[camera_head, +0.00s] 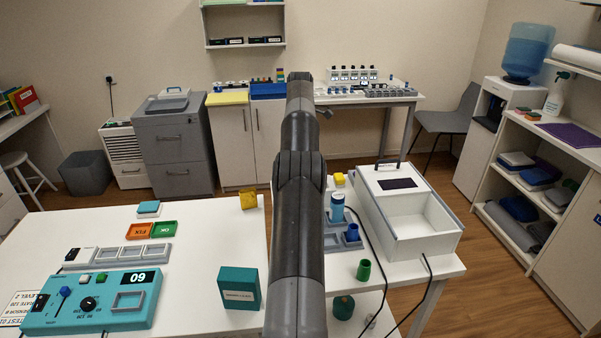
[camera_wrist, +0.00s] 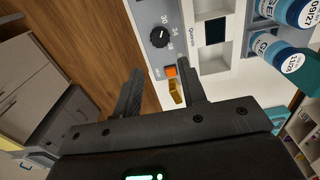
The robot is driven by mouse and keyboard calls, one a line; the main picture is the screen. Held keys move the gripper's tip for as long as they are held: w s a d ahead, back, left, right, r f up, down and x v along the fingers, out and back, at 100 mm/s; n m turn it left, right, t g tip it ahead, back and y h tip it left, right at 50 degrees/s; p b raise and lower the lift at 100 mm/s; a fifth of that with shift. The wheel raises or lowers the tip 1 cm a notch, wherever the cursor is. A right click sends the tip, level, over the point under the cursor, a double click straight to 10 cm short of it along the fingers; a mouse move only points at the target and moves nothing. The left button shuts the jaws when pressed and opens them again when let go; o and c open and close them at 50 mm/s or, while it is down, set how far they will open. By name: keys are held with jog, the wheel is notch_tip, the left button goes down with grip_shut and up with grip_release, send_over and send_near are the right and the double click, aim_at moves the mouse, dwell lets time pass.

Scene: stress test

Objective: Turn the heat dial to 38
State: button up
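A round black dial (camera_wrist: 160,38) sits on a light grey panel in the wrist view, with small numbers printed around it. One looks like 38. Its pointer setting is too small to read surely. I see nothing held. In the head view my arm covers the middle, and my gripper is hidden.
A small yellow piece (camera_wrist: 175,92) shows beside the right finger. Blue-labelled bottles (camera_wrist: 292,58) stand right of the panel. In the head view, a teal device (camera_head: 60,318) with its own black dial (camera_head: 88,303) is on the left table, and a white box (camera_head: 420,240) on the right.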

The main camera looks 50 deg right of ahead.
notch_tip(320, 180, down, 11)
jog(key=shift+r, duration=0.1)
dwell(0.4)
jog(key=c, duration=0.7)
